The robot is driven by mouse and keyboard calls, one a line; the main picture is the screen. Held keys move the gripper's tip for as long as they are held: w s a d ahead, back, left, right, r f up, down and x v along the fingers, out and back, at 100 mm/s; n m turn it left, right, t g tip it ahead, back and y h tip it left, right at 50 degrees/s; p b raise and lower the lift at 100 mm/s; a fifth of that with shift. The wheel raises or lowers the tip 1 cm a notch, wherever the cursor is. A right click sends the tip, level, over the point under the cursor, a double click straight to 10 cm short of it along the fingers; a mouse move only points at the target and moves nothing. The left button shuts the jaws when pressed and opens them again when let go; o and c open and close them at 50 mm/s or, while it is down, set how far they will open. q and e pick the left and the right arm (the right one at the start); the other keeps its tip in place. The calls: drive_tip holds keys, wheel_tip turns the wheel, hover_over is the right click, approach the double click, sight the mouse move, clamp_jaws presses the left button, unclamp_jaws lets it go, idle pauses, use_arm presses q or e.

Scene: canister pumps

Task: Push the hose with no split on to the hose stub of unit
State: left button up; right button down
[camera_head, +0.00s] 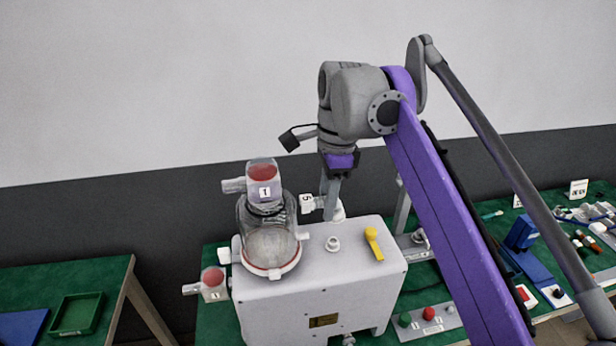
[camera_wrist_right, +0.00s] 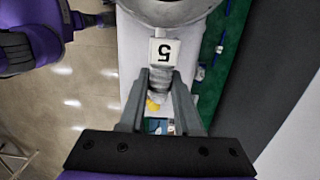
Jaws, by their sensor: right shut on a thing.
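The unit is a white pump housing (camera_head: 310,300) with a clear canister (camera_head: 268,235) on top, its red-capped upper part tagged 1 (camera_head: 264,191). A short white stub (camera_head: 333,243) stands on the housing's top. My right gripper (camera_head: 329,205) is above the back of the housing, right of the canister. It is shut on a pale ribbed hose end (camera_wrist_right: 160,83), which carries a white tag 5 (camera_wrist_right: 164,52) and also shows in the head view (camera_head: 307,203). In the right wrist view, what looks like my left gripper (camera_wrist_right: 100,18) is at the upper left; its jaws are unclear.
A yellow part (camera_head: 373,243) lies on the housing. A small clear jar tagged 1 (camera_head: 213,284) is at its left. A panel with green and red buttons (camera_head: 430,322), a blue block (camera_head: 522,231) and loose parts are on the right. An empty green tray (camera_head: 77,314) is at left.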

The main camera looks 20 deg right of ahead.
drive_tip(key=shift+w, duration=0.1)
drive_tip(key=shift+s+r, duration=0.15)
drive_tip(key=shift+s, duration=0.3)
drive_tip(key=shift+w, duration=0.15)
drive_tip(key=shift+a+f, duration=0.1)
drive_tip(key=shift+f, duration=0.35)
drive_tip(key=shift+f+b, duration=0.8)
drive_tip(key=shift+f, duration=0.75)
drive_tip(key=shift+f+b, duration=0.35)
drive_tip(key=shift+f, duration=0.85)
use_arm(q)
drive_tip(key=f, duration=0.1)
drive_tip(key=s+f, duration=0.1)
drive_tip(key=f, duration=0.1)
drive_tip(key=shift+s+f, duration=0.25)
drive_tip(key=shift+f, duration=0.05)
drive_tip(key=shift+w+r, duration=0.1)
drive_tip(key=shift+r, duration=0.3)
